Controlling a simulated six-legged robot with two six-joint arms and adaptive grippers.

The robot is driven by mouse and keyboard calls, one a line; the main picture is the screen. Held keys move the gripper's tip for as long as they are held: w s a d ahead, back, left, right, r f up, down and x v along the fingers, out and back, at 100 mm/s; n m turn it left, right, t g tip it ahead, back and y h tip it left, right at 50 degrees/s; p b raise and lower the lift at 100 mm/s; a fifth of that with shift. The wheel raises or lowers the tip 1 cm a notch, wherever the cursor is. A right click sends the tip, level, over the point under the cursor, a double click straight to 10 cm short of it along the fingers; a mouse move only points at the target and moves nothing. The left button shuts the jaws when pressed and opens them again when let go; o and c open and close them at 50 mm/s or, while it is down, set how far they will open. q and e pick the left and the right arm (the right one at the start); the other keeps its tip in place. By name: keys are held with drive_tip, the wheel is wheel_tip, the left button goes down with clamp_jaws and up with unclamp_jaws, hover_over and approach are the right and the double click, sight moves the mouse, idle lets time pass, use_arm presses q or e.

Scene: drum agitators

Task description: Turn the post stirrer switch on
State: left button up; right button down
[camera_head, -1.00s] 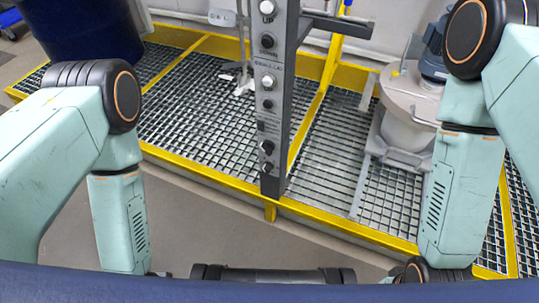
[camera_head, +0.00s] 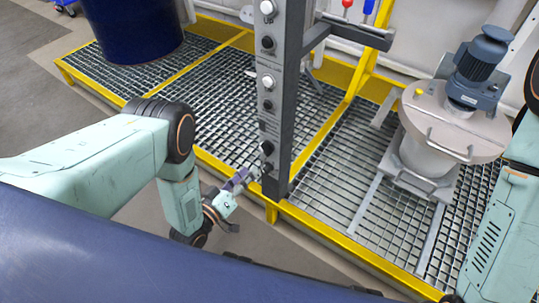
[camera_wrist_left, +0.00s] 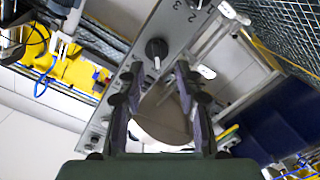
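The grey post (camera_head: 285,110) stands upright at the front of the grating, with white buttons and dark knobs down its face. A black knob (camera_head: 267,148) sits low on it. My left gripper (camera_head: 252,174) is close to the post's lower end. In the left wrist view my left gripper (camera_wrist_left: 157,76) has its fingers apart with nothing held between them. A black rotary knob (camera_wrist_left: 157,49) with a light pointer sits on the grey panel just beyond the fingertips, with numbers beside it. I cannot tell whether the fingers touch the panel. My right gripper is not in view.
A lidded drum with a blue-grey motor (camera_head: 478,68) stands on the grating at the right. A dark blue drum (camera_head: 130,30) is at the back left. Yellow rails (camera_head: 345,245) edge the grating. A bracket (camera_head: 350,32) juts right from the post.

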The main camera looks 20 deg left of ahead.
sight(266, 149)
use_arm(q)
drive_tip(key=b+x, duration=0.2)
drive_tip(key=x, duration=0.5)
drive_tip(key=shift+w+r+n, duration=0.3)
drive_tip(key=shift+r, duration=0.25)
clamp_jaws()
